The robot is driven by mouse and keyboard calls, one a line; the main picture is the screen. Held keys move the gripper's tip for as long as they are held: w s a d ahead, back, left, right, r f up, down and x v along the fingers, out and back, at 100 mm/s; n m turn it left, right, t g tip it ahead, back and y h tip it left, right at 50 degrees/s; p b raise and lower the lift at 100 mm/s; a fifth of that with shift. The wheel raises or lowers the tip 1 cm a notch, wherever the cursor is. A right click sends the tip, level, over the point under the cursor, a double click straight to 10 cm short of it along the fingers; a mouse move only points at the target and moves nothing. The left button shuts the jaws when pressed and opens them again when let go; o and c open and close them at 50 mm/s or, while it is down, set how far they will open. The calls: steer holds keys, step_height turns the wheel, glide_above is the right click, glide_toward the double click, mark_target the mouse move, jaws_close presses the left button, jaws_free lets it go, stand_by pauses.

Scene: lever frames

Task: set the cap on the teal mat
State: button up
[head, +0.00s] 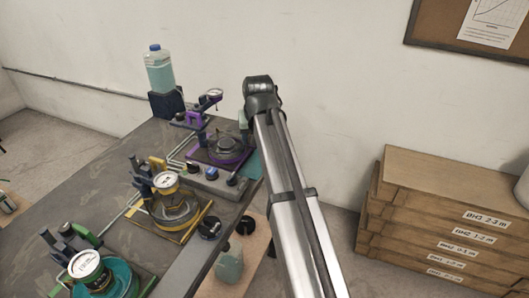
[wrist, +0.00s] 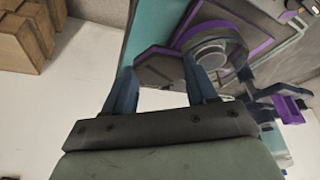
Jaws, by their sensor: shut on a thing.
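In the wrist view the two blue fingers of my gripper (wrist: 160,73) are shut, with a gap between them, on a dark many-sided piece with purple edging, which I take to be the cap (wrist: 161,70). Its outline is hard to part from the purple-edged frame behind. The teal mat (wrist: 152,30) shows as a strip beyond the left finger. In the head view the mat (head: 256,166) lies by the table's right edge, partly behind my arm. My gripper's body shows beside the arm there, above the purple frame; the cap cannot be made out in that view.
The purple lever frame (head: 221,156), with a round ring and metal disc (wrist: 210,51), stands beside the mat. A yellow frame (head: 175,212) and a green-teal one (head: 98,277) stand nearer. A bottle (head: 159,69) stands behind. Labelled wooden boxes (head: 440,200) are at right.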

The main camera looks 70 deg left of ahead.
mark_target(254, 166)
steer(key=shift+s+a+n+g, duration=0.1)
steer(key=shift+n+g, duration=0.15)
steer(key=shift+n, duration=0.35)
steer(key=shift+s+a+n+g, duration=0.1)
steer(key=shift+n+g, duration=0.15)
steer(key=shift+n, duration=0.35)
steer(key=shift+f, duration=4.95)
steer(key=shift+f, duration=0.1)
steer(key=o, duration=1.3)
steer(key=shift+c, duration=0.2)
